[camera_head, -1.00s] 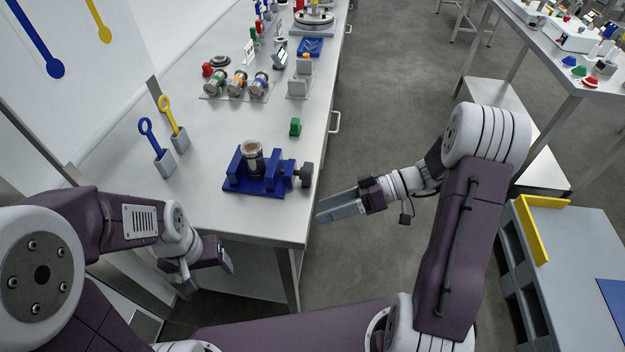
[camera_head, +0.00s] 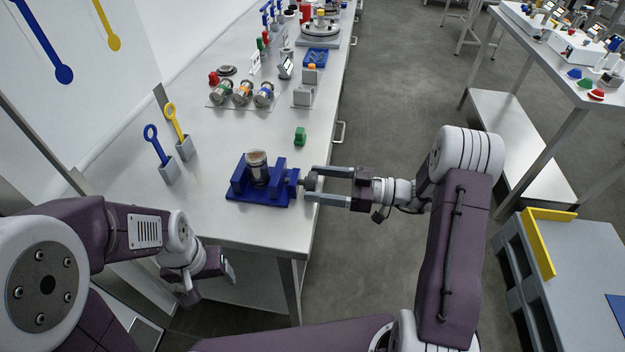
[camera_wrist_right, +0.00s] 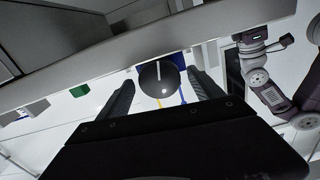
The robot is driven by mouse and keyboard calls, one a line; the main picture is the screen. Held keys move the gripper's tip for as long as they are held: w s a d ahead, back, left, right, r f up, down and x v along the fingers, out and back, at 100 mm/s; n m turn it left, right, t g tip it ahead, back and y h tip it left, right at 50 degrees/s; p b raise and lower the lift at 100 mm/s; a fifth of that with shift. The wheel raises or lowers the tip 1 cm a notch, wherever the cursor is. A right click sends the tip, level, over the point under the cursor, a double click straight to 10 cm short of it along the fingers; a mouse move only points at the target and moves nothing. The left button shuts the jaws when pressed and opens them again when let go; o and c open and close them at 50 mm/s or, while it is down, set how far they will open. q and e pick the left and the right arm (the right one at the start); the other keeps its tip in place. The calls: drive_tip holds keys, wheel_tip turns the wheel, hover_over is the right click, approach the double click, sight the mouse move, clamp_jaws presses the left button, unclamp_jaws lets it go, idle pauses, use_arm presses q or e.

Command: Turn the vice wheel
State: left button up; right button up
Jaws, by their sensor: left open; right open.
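The blue vice (camera_head: 240,190) stands near the front edge of the bench, with a jar (camera_head: 257,168) upright between its jaws. Its dark vice wheel (camera_head: 310,182) faces right, toward the floor side. In the right wrist view, the wheel (camera_wrist_right: 160,80) is a dark round knob with a pale line on its face. My right gripper (camera_head: 312,184) is open, with its fingertips on either side of the wheel; gaps show beside it, so it is not gripped. My left gripper (camera_head: 228,270) is open and empty, low in front of the bench.
A small green block (camera_head: 300,136) lies behind the vice. Blue and yellow ring-handled tools (camera_head: 151,135) stand in grey holders to the left. Several jars (camera_head: 243,92) lie on a rack further back. The floor (camera_head: 385,110) right of the bench is clear.

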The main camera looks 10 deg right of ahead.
drive_tip(key=shift+x, duration=0.9)
drive_tip(key=c, duration=1.4)
drive_tip(key=shift+f+m+b, duration=0.25)
drive_tip(key=shift+m+b, duration=0.35)
drive_tip(key=shift+b, duration=0.05)
drive_tip(key=shift+r+m+b, duration=0.2)
drive_tip(key=shift+m+b, duration=0.1)
drive_tip(key=shift+m, duration=0.6)
